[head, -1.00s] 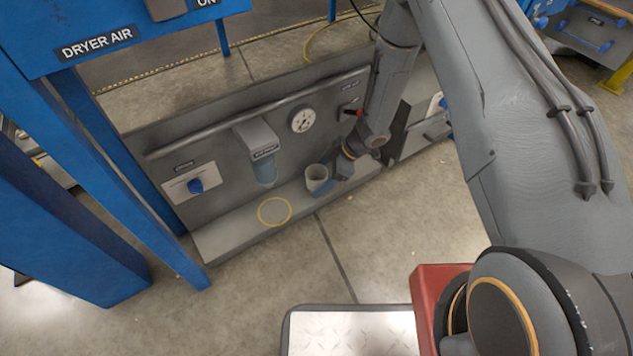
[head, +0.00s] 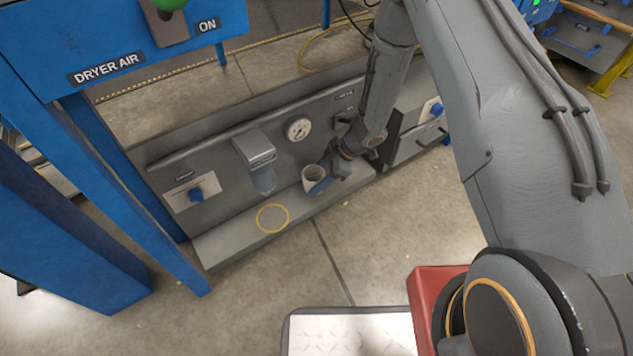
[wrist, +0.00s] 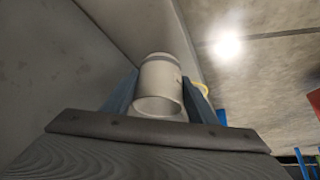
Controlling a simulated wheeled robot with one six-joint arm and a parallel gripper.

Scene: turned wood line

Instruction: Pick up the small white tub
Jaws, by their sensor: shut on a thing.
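The small white tub (head: 312,178) is an open-topped cup shape above or on the grey ledge, right of the yellow ring; I cannot tell if its base touches the ledge. My gripper (head: 324,184) reaches it from the right and is shut on it. In the wrist view the tub (wrist: 160,88) sits between the two blue fingers of my gripper (wrist: 162,98), one on each side, with its round opening facing the camera. Part of its side is hidden by the fingers.
A yellow ring (head: 272,218) marks the grey ledge (head: 235,240). A filter unit with a bluish bowl (head: 262,180), a round gauge (head: 298,129) and a blue knob (head: 195,195) are on the grey panel behind. Blue posts (head: 130,190) stand left.

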